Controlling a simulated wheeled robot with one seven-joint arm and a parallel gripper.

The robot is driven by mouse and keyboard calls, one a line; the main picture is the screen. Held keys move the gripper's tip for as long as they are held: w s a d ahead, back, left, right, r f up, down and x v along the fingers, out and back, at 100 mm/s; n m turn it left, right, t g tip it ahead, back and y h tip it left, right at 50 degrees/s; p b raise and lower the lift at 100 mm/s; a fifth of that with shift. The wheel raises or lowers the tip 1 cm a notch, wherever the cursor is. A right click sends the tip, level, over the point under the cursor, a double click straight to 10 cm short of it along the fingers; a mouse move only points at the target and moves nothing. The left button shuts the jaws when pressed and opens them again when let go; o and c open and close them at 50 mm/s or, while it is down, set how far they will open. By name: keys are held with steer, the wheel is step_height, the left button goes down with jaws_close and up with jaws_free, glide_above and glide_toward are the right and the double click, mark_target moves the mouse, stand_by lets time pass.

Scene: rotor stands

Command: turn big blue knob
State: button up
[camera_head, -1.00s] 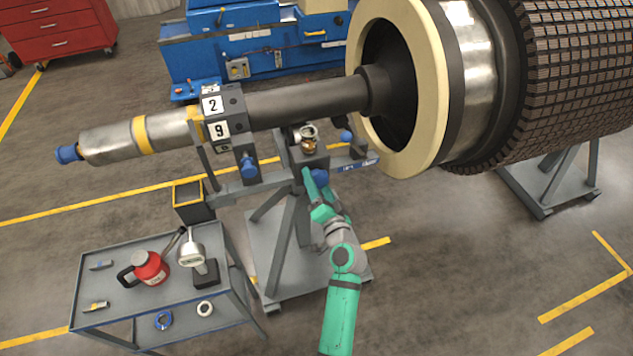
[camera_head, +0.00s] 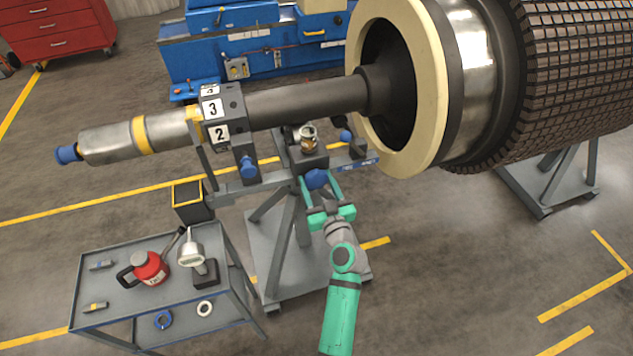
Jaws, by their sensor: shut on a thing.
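The big blue knob (camera_head: 316,179) is on the front of the grey rotor stand, below the brass fitting. My gripper (camera_head: 319,182) reaches up from below, one green finger on each side of the knob. It is shut on the knob. The fingers partly cover the knob's edges. On the dark block (camera_head: 227,112) around the shaft, number faces show 3 and 2, with part of another above.
Another blue knob (camera_head: 248,167) sits left on the stand, and a smaller one (camera_head: 345,135) to the right. The rotor (camera_head: 560,80) hangs over the right. A grey cart (camera_head: 110,325) with a red jug (camera_head: 150,268) stands front left.

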steer(key=shift+n, duration=1)
steer(key=o, duration=1.1)
steer(key=shift+c, duration=0.2)
steer(key=v, duration=1.1)
